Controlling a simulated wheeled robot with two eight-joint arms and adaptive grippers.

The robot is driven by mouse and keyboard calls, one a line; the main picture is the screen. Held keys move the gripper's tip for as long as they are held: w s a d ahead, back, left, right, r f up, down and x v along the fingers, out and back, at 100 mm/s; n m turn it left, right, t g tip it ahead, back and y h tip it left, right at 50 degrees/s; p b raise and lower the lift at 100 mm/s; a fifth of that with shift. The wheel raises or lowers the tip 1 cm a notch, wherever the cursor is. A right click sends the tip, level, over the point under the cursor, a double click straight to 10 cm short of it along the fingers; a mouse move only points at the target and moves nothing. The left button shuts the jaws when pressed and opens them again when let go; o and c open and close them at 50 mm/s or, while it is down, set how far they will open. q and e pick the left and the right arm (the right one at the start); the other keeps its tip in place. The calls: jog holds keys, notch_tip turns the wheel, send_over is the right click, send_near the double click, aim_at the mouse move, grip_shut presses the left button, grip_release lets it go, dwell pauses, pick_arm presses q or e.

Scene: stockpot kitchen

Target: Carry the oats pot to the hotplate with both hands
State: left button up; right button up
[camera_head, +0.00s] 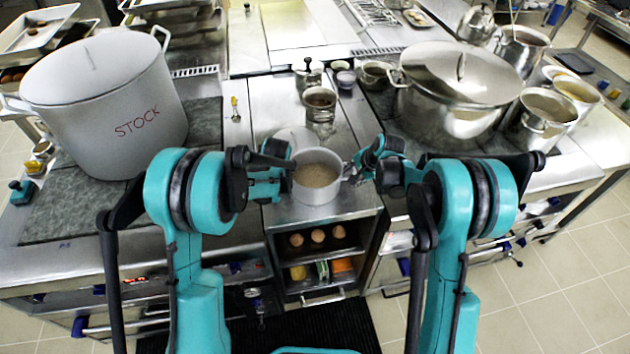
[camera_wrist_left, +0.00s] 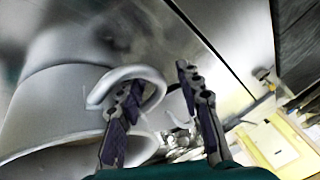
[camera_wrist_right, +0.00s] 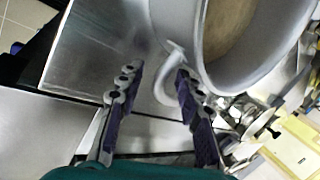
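The oats pot (camera_head: 317,190) is a small pale metal pot with beige contents. It stands upright on the steel counter between my two arms. My left gripper (camera_head: 284,170) is open at its left handle. In the left wrist view one finger overlaps the handle loop (camera_wrist_left: 150,72), seemingly through it, and the other is apart on the outer side. My right gripper (camera_head: 354,170) is open at the right handle. In the right wrist view that handle (camera_wrist_right: 163,92) lies between the spread fingers. Dark cooking surfaces flank the counter; which one is the hotplate I cannot tell.
A large white STOCK pot (camera_head: 105,110) stands on the left dark surface (camera_head: 203,122). A large lidded steel pot (camera_head: 450,105) covers much of the right one. A small pot (camera_head: 320,100) and a flat lid (camera_head: 297,137) are behind the oats pot. Shelves with eggs (camera_head: 317,236) are below.

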pick_arm(q)
grip_shut()
pick_arm(e)
grip_shut()
